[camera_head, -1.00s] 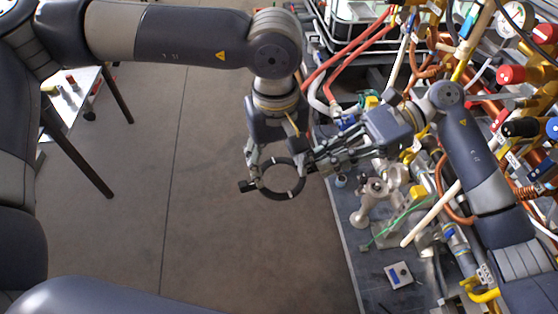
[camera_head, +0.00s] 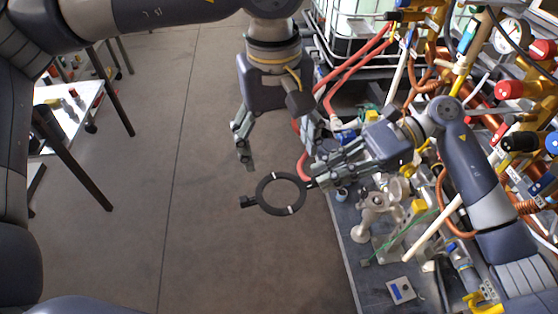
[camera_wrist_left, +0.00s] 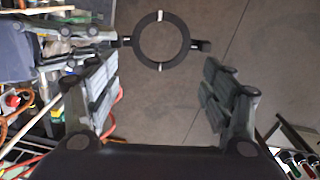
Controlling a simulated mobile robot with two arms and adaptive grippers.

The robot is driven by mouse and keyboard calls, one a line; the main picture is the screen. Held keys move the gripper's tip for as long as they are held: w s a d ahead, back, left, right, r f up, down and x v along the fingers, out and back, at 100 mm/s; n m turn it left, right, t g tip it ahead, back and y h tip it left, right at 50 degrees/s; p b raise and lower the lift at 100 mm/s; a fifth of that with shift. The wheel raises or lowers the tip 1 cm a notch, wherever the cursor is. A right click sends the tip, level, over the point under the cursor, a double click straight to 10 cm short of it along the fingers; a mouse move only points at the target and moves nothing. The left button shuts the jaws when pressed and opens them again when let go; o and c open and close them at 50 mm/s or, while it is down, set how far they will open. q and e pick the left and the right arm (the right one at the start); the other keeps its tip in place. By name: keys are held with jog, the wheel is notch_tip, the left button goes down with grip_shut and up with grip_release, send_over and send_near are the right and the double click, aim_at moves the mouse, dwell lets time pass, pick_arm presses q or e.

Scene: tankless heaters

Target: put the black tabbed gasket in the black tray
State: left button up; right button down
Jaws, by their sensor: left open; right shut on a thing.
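The black tabbed gasket (camera_head: 263,199) is a flat ring with small light marks and a tab on its left side. My right gripper (camera_head: 314,183) is shut on its right edge and holds it out over the floor beside the bench. My left gripper (camera_head: 277,160) is open and empty, pointing down above and behind the ring, apart from it. In the left wrist view the ring (camera_wrist_left: 136,42) shows beyond the open left fingers (camera_wrist_left: 160,105), with the right gripper at its left side. I cannot make out the black tray in these frames.
A grey bench (camera_head: 347,235) at the right holds metal fittings (camera_head: 372,212), hoses and a small device (camera_head: 401,290). Red-handled valves and pipes crowd the far right. A white table (camera_head: 72,112) with small items stands at the left. The floor between is clear.

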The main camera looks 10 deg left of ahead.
pick_arm(q)
notch_tip(320, 180, up, 3)
jog(key=shift+f, duration=0.1)
jog(key=shift+o, duration=0.6)
jog(key=s+d+r+n, duration=0.1)
jog(key=d+r+n, duration=0.3)
jog(key=n, duration=1)
jog(key=d+r+n, duration=0.3)
jog(key=r+n, duration=0.2)
jog(key=n, duration=0.9)
notch_tip(320, 180, down, 12)
pick_arm(e)
jog(key=s+d+r+m+t+y, duration=0.1)
jog(key=s+d+r+m+t, duration=0.5)
jog(key=d+r+m+t, duration=0.2)
notch_tip(320, 180, up, 2)
jog(key=shift+r+t, duration=0.1)
jog(key=shift+t, duration=0.4)
pick_arm(q)
jog(key=shift+r, duration=0.1)
